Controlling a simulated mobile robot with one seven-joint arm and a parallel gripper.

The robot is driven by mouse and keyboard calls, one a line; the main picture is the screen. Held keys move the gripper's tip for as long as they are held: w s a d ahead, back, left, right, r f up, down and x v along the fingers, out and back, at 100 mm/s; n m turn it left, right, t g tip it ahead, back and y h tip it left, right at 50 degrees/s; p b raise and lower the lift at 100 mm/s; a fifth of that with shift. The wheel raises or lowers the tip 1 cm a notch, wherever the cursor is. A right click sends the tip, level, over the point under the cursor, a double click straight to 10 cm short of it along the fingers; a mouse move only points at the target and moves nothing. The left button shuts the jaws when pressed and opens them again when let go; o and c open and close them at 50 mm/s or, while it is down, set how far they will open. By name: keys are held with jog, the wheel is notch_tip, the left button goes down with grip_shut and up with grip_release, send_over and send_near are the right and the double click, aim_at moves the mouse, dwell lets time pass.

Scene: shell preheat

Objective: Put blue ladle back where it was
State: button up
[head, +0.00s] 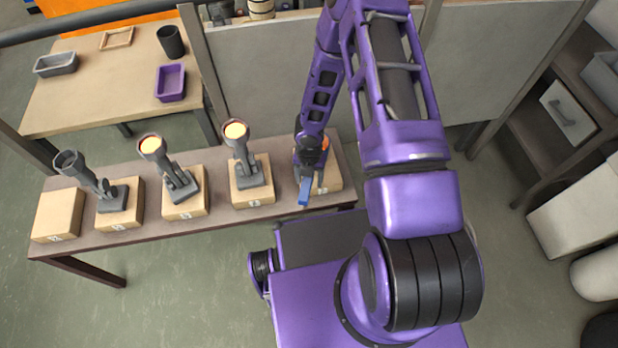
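My gripper (308,165) is over the rightmost wooden block (331,181) on the long narrow bench. A small blue part (304,191) shows just below it and may be the blue ladle's handle; most of that object is hidden by my gripper. An orange glow shows beside my gripper, like the glowing cups on the other stands. I cannot tell whether the fingers are open or closed on anything. To the left, grey stands with upright cups sit on blocks: two glowing cups (235,131) (152,146) and one dark cup (69,161). The leftmost block (58,213) is bare.
The narrow bench (150,235) runs across the left and middle. Behind it, a table (110,85) holds a purple tray (171,82), a grey tray (56,64) and a dark cup (171,41). A panel (265,75) stands behind my arm. Floor at lower left is clear.

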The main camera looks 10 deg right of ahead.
notch_tip(320, 180, up, 10)
jog(key=p, duration=0.3)
jog(key=shift+w+d+r, duration=0.1)
jog(key=shift+r, duration=1.05)
